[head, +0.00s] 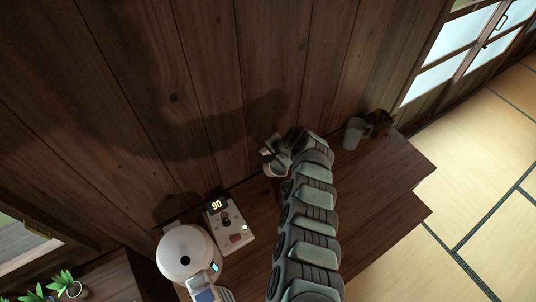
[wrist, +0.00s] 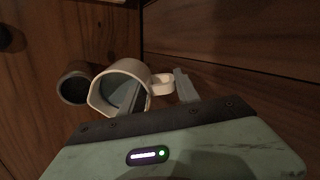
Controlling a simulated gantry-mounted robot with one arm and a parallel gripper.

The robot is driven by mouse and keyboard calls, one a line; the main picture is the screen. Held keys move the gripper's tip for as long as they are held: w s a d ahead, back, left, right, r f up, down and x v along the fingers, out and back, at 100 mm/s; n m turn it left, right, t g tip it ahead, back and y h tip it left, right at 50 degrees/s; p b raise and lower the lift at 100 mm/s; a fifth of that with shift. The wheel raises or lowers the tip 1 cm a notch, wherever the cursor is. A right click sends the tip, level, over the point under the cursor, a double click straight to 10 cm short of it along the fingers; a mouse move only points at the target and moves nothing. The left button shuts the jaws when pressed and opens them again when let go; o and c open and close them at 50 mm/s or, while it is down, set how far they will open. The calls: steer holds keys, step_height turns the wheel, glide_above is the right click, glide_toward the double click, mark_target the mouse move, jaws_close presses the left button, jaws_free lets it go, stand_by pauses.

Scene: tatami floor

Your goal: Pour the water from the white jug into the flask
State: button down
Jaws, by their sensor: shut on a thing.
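The white jug (wrist: 104,88) is in the middle of the wrist view, with its mouth facing the camera and a grey surface inside that may be water. My gripper (wrist: 160,86) is shut on the jug at its handle, one finger on each side of it. In the head view my gripper (head: 276,150) is near the plank wall, and my arm and gripper mostly hide the jug. A grey cylindrical vessel with a dark mouth (wrist: 73,86), perhaps the flask, stands left of the jug in the wrist view. A grey vessel (head: 353,133) also stands right of my gripper in the head view.
A white round appliance (head: 190,252) and a control box reading 90 (head: 229,224) stand left of my arm. A dark object (head: 379,120) is beside the grey vessel. Potted plants (head: 62,284) are at lower left.

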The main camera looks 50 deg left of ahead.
steer(key=shift+d+r+y, duration=0.5)
steer(key=shift+r+y, duration=0.35)
steer(key=shift+y, duration=0.25)
stand_by(0.9)
steer(key=shift+d+r+y+b, duration=0.65)
steer(key=shift+y+b, duration=0.45)
steer(key=shift+b, duration=0.45)
stand_by(1.7)
steer(key=shift+d+r+y+b, duration=0.45)
steer(key=shift+y+b, duration=0.25)
steer(key=shift+b, duration=0.6)
stand_by(1.5)
